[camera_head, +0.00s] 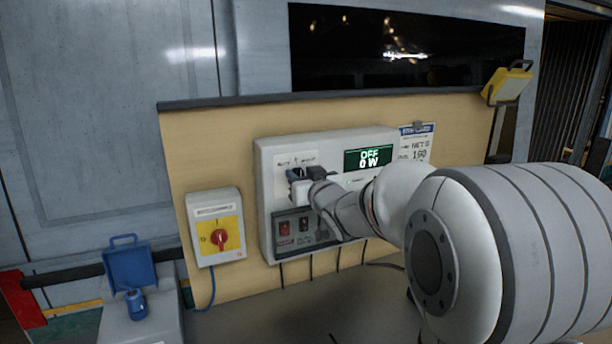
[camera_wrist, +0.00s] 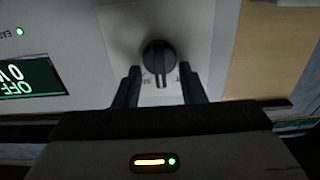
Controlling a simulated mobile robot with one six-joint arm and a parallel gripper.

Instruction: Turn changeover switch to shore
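The changeover switch shows in the wrist view as a round black knob (camera_wrist: 160,57) with a ridge, on a pale plate (camera_wrist: 205,25). In that view its ridge points down the picture, towards my gripper. My gripper (camera_wrist: 159,72) is open, with one dark finger to each side of the knob and visible gaps between. I cannot tell how deep the fingers reach around it. In the head view my gripper (camera_head: 298,176) is at the left part of the grey panel (camera_head: 268,160) and hides the knob. The green display (camera_head: 368,158) reads OFF, 0 W.
Two rocker switches (camera_head: 294,226) sit just below my gripper. A grey box with a red rotary handle on yellow (camera_head: 220,239) is to the left. A blue flap-lid socket (camera_head: 132,270) is at lower left. A paper card (camera_head: 414,143) and yellow lamp (camera_head: 507,84) are to the right.

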